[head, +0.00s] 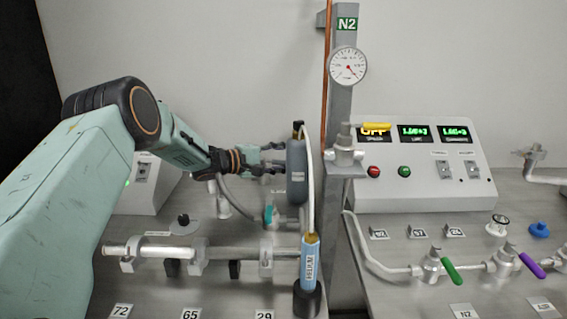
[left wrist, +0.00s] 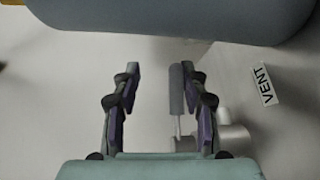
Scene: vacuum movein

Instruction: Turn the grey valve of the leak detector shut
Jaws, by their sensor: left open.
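My left gripper (head: 272,158) reaches in from the left in the head view, just left of a hanging dark grey cylinder. In the left wrist view its two fingers (left wrist: 160,70) stand apart, open and empty. A dark grey lever handle (left wrist: 176,92) on a pale metal valve body (left wrist: 233,138) shows between the fingers, close to the right one. I cannot tell whether it touches that finger. A VENT label (left wrist: 263,85) is to its right. In the head view I cannot make out this handle behind the gripper and cylinder. My right gripper is not in view.
The dark grey cylinder (head: 297,172) fills the top of the left wrist view. A blue helium tube (head: 310,262) stands in front. A grey post (head: 341,95) rises to the right. A teal handle (head: 269,215) and a horizontal pipe (head: 225,253) lie below the gripper.

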